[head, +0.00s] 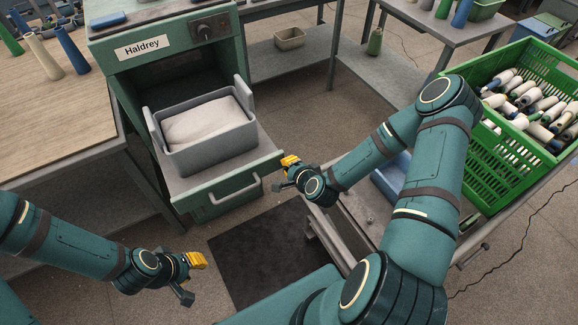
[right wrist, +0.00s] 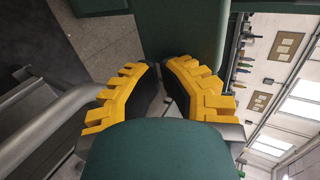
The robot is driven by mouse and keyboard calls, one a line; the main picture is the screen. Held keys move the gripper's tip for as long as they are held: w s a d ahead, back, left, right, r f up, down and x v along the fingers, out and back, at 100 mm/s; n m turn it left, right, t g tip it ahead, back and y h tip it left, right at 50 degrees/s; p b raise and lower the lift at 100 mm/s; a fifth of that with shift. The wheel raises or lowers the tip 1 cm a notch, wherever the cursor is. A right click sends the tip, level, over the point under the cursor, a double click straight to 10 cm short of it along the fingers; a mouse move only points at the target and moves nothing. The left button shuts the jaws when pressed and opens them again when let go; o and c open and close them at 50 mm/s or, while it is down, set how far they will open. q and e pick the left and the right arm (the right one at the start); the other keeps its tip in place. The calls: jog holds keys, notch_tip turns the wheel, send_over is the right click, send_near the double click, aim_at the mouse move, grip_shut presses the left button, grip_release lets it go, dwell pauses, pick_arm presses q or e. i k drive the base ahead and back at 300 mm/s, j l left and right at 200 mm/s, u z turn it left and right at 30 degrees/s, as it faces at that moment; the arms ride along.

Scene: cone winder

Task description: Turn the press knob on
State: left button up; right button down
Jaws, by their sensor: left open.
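The press is a green cabinet with a "Haldrey" label (head: 143,47) at the upper left of the head view. Its dark press knob (head: 209,29) sits on a grey plate at the top right of its front. The pointer's setting is too small to read. My right gripper (head: 291,161) is in front of the drawer's right corner, well below the knob and apart from it. In the right wrist view its yellow fingertips (right wrist: 161,67) come close together with nothing seen between them. My left gripper (head: 198,261) is open and empty, low over the floor left of the dark mat.
The press drawer (head: 226,184) is pulled out, with a handle in front and a grey tub (head: 212,153) of white material on it. A wooden table (head: 50,125) with cones stands left. A green crate (head: 486,165) of bobbins is at right. Dark mat (head: 255,245) covers the floor between.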

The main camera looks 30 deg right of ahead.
aim_at(204, 31)
jog(key=i, duration=0.95)
jog(key=k+j, duration=0.1)
jog(key=k, duration=0.1)
